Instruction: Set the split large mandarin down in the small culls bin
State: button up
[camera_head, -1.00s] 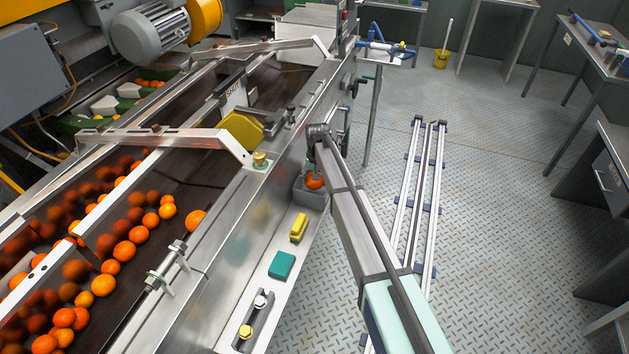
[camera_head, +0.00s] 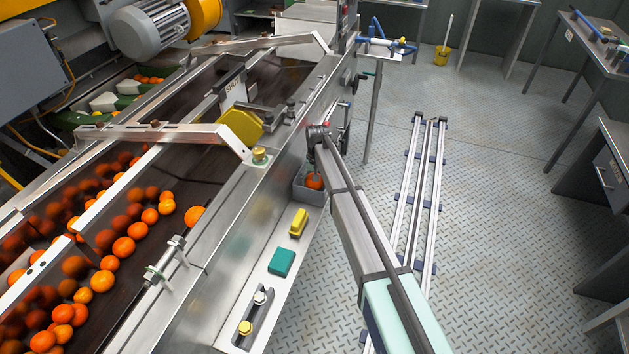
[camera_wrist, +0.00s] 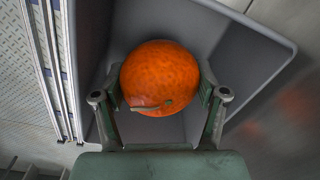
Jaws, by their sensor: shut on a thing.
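The split large mandarin (camera_wrist: 160,78) is orange with a brownish split on its near side. My gripper (camera_wrist: 160,90) is shut on it, one finger on each side. In the wrist view the mandarin is within the outline of the small grey culls bin (camera_wrist: 250,50), with the bin's walls around it. In the head view the mandarin (camera_head: 314,181) shows at the mouth of the small bin (camera_head: 305,194), below the end of my arm. I cannot tell whether it touches the bin floor.
On the side ledge near the bin lie a yellow object (camera_head: 299,222), a teal block (camera_head: 281,262) and a dark holder with knobs (camera_head: 252,312). The conveyor (camera_head: 150,230) carries many mandarins to the left. Floor rails (camera_head: 420,190) lie to the right.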

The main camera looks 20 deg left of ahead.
jog(key=shift+f, duration=0.3)
jog(key=o, duration=1.3)
jog(key=r, duration=1.2)
jog(key=shift+d, duration=0.2)
